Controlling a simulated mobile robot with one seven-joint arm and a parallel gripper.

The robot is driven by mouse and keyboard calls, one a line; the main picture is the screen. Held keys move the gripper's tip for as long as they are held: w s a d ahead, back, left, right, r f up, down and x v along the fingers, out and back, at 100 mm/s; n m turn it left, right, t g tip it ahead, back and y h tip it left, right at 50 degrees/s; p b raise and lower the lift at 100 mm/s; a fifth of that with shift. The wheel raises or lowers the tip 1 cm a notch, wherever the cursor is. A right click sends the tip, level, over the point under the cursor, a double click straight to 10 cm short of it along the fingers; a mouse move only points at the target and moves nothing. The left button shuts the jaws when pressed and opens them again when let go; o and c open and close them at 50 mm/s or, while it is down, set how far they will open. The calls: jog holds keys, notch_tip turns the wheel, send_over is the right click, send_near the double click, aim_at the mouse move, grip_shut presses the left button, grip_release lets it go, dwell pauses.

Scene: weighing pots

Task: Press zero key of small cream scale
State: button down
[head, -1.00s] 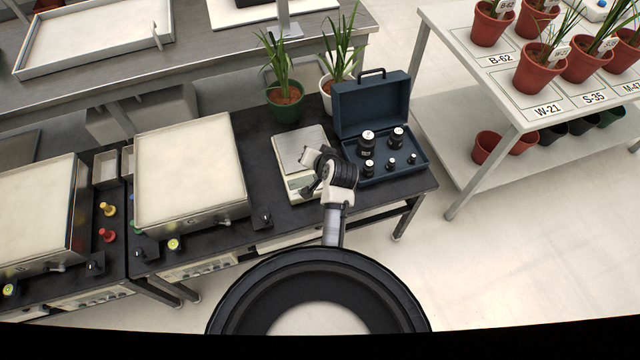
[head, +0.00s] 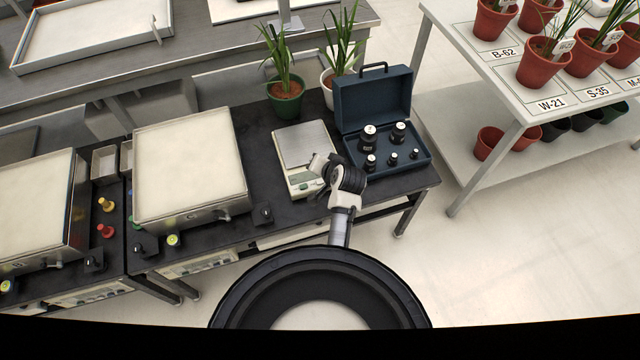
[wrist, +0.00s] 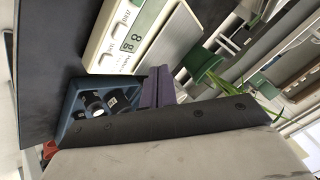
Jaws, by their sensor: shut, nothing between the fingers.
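The small cream scale (head: 305,183) stands on the dark bench, with a square steel pan (head: 303,144) and a keypad and display at its front. In the wrist view the scale (wrist: 101,62) shows its lit display (wrist: 134,38) and keys on the panel beside it; the key lettering is too small to read surely. My gripper (head: 324,190) is at the scale's front right corner in the head view. In the wrist view its fingers (wrist: 159,86) are together and empty, beside the scale's edge. I cannot tell its height above the scale; no contact with a key shows.
An open blue case (head: 408,168) of black weights stands close on the right. A green pot (head: 287,106) and a white pot (head: 328,88) with plants stand behind the scale. A large pale-topped box scale (head: 188,165) is to the left.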

notch_tip(320, 180, down, 5)
jog(key=b, duration=0.3)
jog(key=shift+f, duration=0.15)
jog(key=shift+f+b, duration=0.4)
jog(key=shift+b, duration=0.05)
jog(key=shift+f, duration=0.1)
dwell(1.3)
jog(key=shift+f, duration=0.3)
jog(key=shift+f, duration=0.45)
dwell(0.8)
jog(key=shift+r+p, duration=0.65)
jog(key=shift+r, duration=0.25)
